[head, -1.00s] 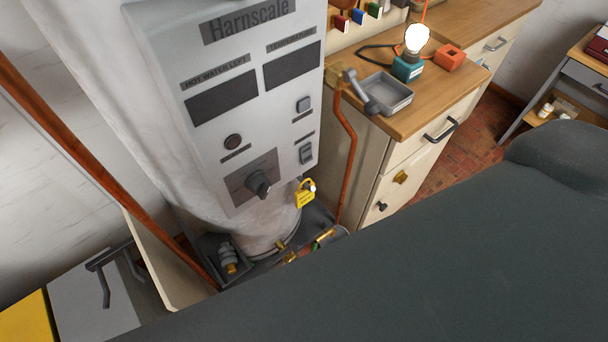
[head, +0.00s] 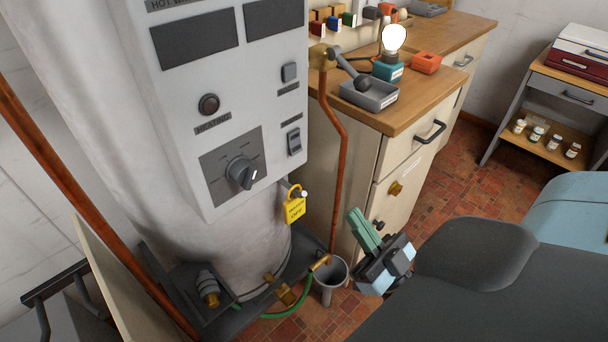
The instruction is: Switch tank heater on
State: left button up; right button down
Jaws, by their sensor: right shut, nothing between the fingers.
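The tank heater (head: 75,60) is a tall pale tank with a grey control panel facing me. A yellow padlock-shaped tag (head: 295,209) hangs at the panel's lower right corner. My right gripper (head: 362,228) is shut and empty, with green fingers pointing up and left. It is low and right of the panel, in front of the cabinet, touching no control. My left gripper is not in view.
A copper pipe (head: 330,150) runs down between the heater and the wooden-topped cabinet (head: 420,110). A grey tray (head: 368,93) and a lit bulb (head: 393,40) stand on it. A funnel (head: 328,280), brass valve and green hose sit at the tank's foot.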

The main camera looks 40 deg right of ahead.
jog(key=shift+w, duration=0.1)
jog(key=p, duration=0.2)
send_near(297, 146)
notch_tip(297, 146, up, 4)
jog(key=w, duration=0.3)
jog(key=shift+w+a, duration=0.2)
jog(key=shift+w+f, duration=0.1)
jog(key=shift+w, duration=0.45)
